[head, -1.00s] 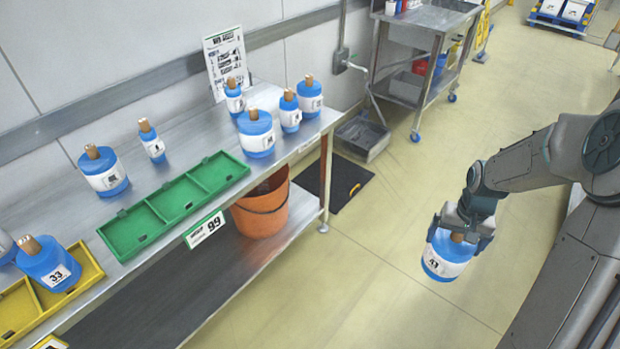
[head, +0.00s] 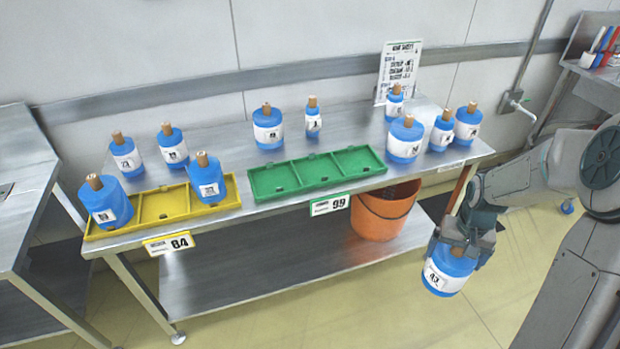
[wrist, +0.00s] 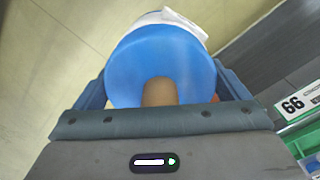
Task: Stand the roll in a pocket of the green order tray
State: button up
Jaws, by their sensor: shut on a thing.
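My gripper (head: 466,243) is shut on a blue roll (head: 447,272) with a white label and a brown core, held in the air to the right of the table, above the floor. In the wrist view the roll (wrist: 165,62) sits between the fingers with its core end toward the camera. The green order tray (head: 318,174) lies on the table's front edge, left of my gripper. It has three pockets in a row, all empty. A tag reading 99 (head: 330,204) hangs in front of it.
A yellow tray (head: 165,206) holds two rolls in its end pockets, its middle pocket empty. Several blue rolls, one of them tall-cored (head: 405,140), stand along the back and right of the table. An orange bucket (head: 384,213) sits on the lower shelf. A sign (head: 399,70) stands behind.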

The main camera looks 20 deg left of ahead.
aim_at(274, 181)
jog(key=u, duration=1.35)
jog(key=i, duration=0.45)
